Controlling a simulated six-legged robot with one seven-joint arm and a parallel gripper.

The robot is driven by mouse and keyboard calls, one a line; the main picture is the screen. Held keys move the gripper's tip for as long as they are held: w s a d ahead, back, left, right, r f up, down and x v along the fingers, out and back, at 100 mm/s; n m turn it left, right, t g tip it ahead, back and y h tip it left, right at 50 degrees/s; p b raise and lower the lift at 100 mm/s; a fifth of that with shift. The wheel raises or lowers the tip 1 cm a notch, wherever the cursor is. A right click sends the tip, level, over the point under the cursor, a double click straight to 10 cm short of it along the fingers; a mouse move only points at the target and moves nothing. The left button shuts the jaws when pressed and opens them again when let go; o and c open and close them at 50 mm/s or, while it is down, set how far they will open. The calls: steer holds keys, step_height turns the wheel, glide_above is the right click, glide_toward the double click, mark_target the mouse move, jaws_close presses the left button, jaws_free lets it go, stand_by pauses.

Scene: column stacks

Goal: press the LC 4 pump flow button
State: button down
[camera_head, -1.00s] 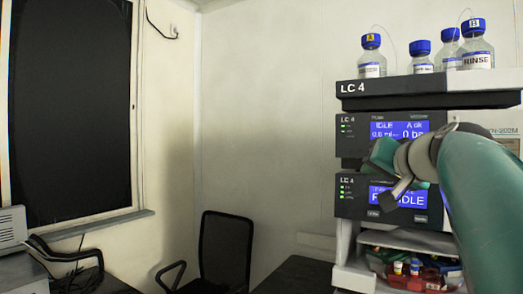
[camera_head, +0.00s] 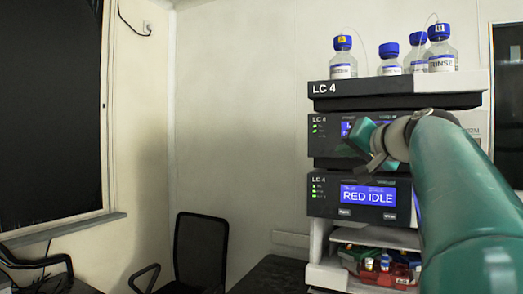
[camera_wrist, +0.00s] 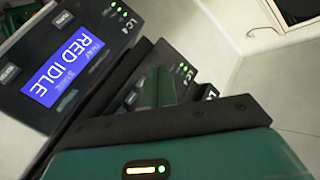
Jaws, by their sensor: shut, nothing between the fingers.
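The LC 4 stack (camera_head: 397,102) stands at the right in the head view. Its upper module (camera_head: 325,150) has a blue screen (camera_head: 347,128), mostly hidden behind my gripper. I cannot make out a flow button on it. My gripper (camera_head: 367,146) is shut and empty in front of this upper module; whether it touches the front panel I cannot tell. The lower module (camera_head: 322,205) shows "RED IDLE" on its screen (camera_head: 368,196), with small buttons below. In the wrist view this screen (camera_wrist: 62,72) appears rotated at the left, and my gripper (camera_wrist: 158,88) partly covers the upper module.
Several blue-capped bottles (camera_head: 389,59) stand on top of the stack. A shelf below holds red parts and small vials (camera_head: 385,263). A black chair (camera_head: 202,250) and a dark table (camera_head: 270,275) stand to the left. A dark window (camera_head: 48,115) is at far left.

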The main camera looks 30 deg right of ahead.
steer(key=shift+w+d, duration=0.8)
steer(key=shift+d, duration=0.25)
steer(key=shift+w+d, duration=0.8)
steer(key=shift+d, duration=0.2)
steer(key=shift+w+d, duration=0.1)
stand_by(0.4)
steer(key=shift+w+d, duration=0.15)
steer(key=shift+d, duration=0.05)
steer(key=shift+w+d, duration=0.25)
steer(key=shift+d, duration=0.1)
stand_by(0.8)
stand_by(0.3)
steer(key=shift+s+a, duration=0.5)
steer(key=shift+a, duration=0.15)
steer(key=s+a, duration=0.1)
steer(key=a, duration=0.1)
steer(key=s+a, duration=0.2)
stand_by(0.4)
